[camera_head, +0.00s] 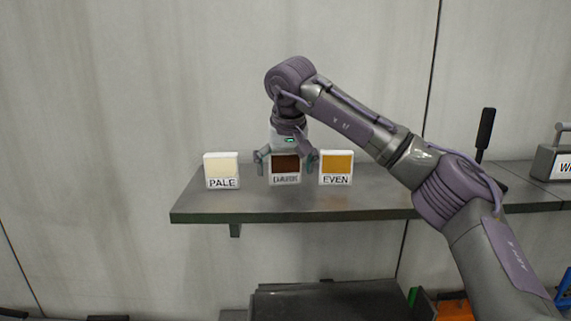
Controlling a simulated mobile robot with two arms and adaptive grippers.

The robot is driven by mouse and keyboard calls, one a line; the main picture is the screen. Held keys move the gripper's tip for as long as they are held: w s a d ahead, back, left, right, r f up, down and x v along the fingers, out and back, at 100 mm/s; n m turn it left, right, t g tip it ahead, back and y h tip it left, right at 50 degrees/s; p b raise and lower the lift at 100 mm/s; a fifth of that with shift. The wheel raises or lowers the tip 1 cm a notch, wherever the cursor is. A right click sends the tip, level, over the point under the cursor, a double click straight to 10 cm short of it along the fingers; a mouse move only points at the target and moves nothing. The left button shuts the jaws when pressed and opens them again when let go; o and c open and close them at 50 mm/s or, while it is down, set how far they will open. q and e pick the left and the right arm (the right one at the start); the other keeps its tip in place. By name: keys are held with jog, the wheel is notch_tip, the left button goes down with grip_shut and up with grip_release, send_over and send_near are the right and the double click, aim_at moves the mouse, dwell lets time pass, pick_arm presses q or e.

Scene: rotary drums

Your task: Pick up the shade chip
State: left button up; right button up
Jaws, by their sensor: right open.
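Three shade chips stand upright in a row on a grey shelf (200,206). The left chip (221,169) is cream and reads PALE. The middle chip (286,164) is dark brown, with a label that seems to read DARK. The right chip (336,166) is amber and reads EVEN. My right gripper (287,168) points down at the middle chip, with its open fingers on either side of it. I cannot tell whether the fingers touch the chip. My left gripper is not in view.
The PALE and EVEN chips stand close to either side of the gripper. A dark upright handle (485,130) and a grey labelled box (553,160) are at the right. A dark surface (330,302) lies below the shelf. The wall is close behind.

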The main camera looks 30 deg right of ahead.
jog(key=shift+s+a, duration=0.1)
jog(key=shift+a, duration=0.05)
jog(key=c, duration=1.1)
jog(key=shift+c, duration=0.2)
